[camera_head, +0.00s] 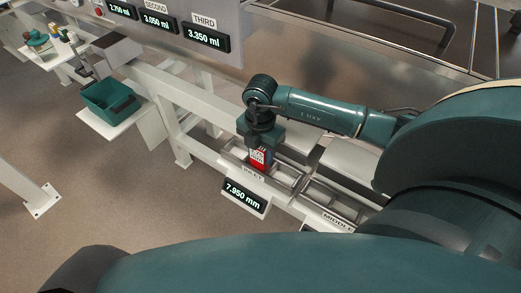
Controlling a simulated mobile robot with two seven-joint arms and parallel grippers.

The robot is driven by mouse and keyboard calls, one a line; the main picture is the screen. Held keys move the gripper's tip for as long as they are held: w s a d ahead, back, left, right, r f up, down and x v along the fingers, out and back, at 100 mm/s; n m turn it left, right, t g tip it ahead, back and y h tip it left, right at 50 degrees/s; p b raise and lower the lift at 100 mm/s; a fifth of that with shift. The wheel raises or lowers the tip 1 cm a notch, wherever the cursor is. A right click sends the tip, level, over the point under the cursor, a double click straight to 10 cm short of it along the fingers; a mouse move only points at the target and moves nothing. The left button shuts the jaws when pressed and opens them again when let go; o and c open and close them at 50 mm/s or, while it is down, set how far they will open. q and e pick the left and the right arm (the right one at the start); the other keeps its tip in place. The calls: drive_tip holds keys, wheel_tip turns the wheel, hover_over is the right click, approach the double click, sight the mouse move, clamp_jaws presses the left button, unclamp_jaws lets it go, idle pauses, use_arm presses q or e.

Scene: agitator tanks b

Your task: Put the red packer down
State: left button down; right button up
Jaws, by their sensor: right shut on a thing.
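The red packer (258,158) is a small red block with a white marked label. My right gripper (260,146) is shut on its top and points down. The packer is at a metal-framed tray slot (284,177) on the white bench, behind a label partly hidden by the packer. Whether the packer touches the slot floor cannot be told. My left gripper is not in view.
A display (244,196) reading 7.950 mm hangs in front of the slot. Another slot marked MIDDLE (338,219) lies to the right. A green bin (110,101) stands on a white shelf at left. A grey panel (203,46) with several displays stands behind.

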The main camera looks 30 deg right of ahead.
drive_tip(key=shift+f, duration=0.2)
drive_tip(key=o, duration=1.1)
drive_tip(key=shift+c, duration=0.2)
drive_tip(key=shift+r, duration=0.1)
